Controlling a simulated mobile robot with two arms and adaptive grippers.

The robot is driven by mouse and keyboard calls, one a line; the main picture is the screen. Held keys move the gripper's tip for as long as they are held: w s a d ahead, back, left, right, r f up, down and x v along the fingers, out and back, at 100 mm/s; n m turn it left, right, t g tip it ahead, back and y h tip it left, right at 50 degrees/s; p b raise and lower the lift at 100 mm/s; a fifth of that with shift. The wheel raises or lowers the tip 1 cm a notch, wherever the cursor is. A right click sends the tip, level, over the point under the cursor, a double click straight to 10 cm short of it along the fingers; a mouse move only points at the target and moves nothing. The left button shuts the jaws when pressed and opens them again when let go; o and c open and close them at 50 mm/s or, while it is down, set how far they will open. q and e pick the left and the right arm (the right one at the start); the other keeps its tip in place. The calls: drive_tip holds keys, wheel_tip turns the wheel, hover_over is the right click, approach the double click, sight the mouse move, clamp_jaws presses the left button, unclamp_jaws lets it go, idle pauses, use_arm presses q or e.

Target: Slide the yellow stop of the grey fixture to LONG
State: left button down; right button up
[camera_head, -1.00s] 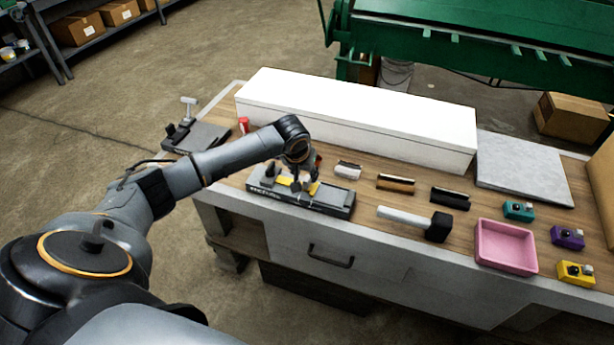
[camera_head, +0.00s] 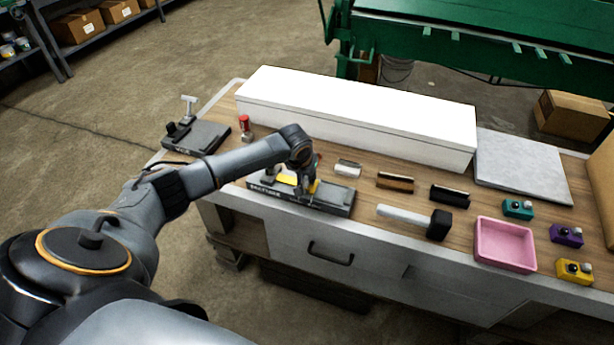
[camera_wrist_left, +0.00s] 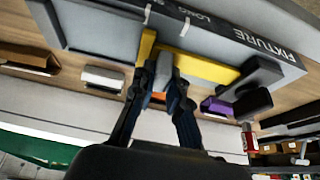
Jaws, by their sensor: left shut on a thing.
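The grey fixture (camera_head: 335,198) lies along the front edge of the bench, toward its left part. Its yellow stop (camera_head: 313,187) shows beside my left gripper (camera_head: 303,190). In the left wrist view the yellow stop (camera_wrist_left: 208,69) shows on both sides of the fingers, under the lettered edge of the fixture (camera_wrist_left: 235,32). My left gripper (camera_wrist_left: 165,88) is shut on the stop, with a grey part between or just behind the fingertips. The fingers hide the middle of the stop. A LONG label and a second, partly cut-off label show near white marks. My right gripper is not in view.
A long white box (camera_head: 360,120) stands behind the fixture. A hammer (camera_head: 415,220), a pink tray (camera_head: 505,245) and small blocks (camera_head: 396,182) lie to the right. A second dark fixture (camera_head: 195,137) and a red-topped object (camera_head: 246,128) are at the left.

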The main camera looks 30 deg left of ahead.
sight(295, 178)
use_arm(q)
drive_tip(key=shift+a, duration=0.2)
drive_tip(key=a, duration=0.2)
drive_tip(key=s+a, duration=0.1)
drive_tip(key=a, duration=0.1)
drive_tip(key=shift+p, duration=0.4)
drive_tip(key=c, duration=1.4)
unclamp_jaws()
drive_tip(key=shift+o, duration=0.4)
drive_tip(key=shift+s+a, duration=0.1)
drive_tip(key=shift+r, duration=0.2)
drive_tip(key=v, duration=1.1)
drive_tip(key=shift+s+r, duration=0.2)
drive_tip(key=shift+s, duration=0.05)
